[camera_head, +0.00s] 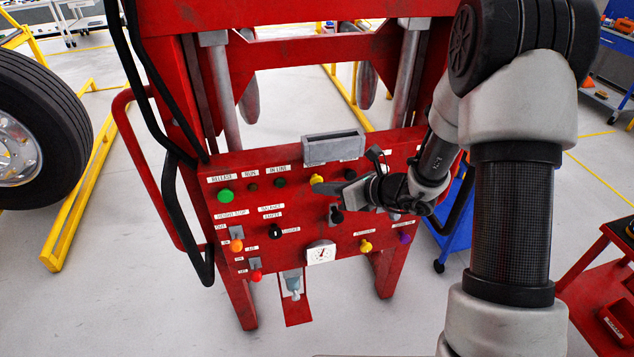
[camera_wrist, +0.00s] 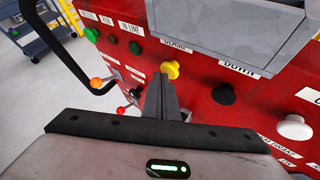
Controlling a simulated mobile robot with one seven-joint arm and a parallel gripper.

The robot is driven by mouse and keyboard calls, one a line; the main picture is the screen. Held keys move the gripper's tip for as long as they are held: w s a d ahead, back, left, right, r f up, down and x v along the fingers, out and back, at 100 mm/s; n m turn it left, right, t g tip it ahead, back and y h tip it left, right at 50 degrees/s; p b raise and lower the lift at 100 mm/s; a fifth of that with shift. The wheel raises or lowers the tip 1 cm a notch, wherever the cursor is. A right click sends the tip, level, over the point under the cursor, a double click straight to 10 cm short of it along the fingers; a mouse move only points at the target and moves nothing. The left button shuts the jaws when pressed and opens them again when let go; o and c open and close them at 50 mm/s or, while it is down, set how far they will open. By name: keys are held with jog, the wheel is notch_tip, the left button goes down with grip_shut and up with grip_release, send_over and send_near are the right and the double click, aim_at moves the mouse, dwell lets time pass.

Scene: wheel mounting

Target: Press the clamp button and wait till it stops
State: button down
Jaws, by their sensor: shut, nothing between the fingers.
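The clamp button is a yellow knob (camera_head: 317,179) on the red control panel (camera_head: 300,215), just below a grey box. In the wrist view the yellow clamp button (camera_wrist: 170,70) sits under a partly hidden label that appears to read "CLAMP". My gripper (camera_head: 322,191) is shut and empty, its dark fingers reaching in from the right. In the wrist view my fingertips (camera_wrist: 161,79) are right beside the yellow button's lower left edge and cover a little of the panel. I cannot tell whether they touch it.
A black "DOWN" button (camera_wrist: 223,93) and a white knob (camera_wrist: 294,127) lie to the right. A grey box (camera_head: 334,147) juts out above. Green (camera_head: 225,195), orange (camera_head: 236,245) and red (camera_head: 256,276) controls are at the left. A wheel (camera_head: 35,135) stands far left.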

jog(key=shift+w+a, duration=0.15)
jog(key=shift+w, duration=0.25)
jog(key=shift+s, duration=0.1)
dwell(0.5)
jog(key=shift+s+d+b, duration=0.3)
jog(key=shift+s+b, duration=0.05)
jog(key=shift+s, duration=0.6)
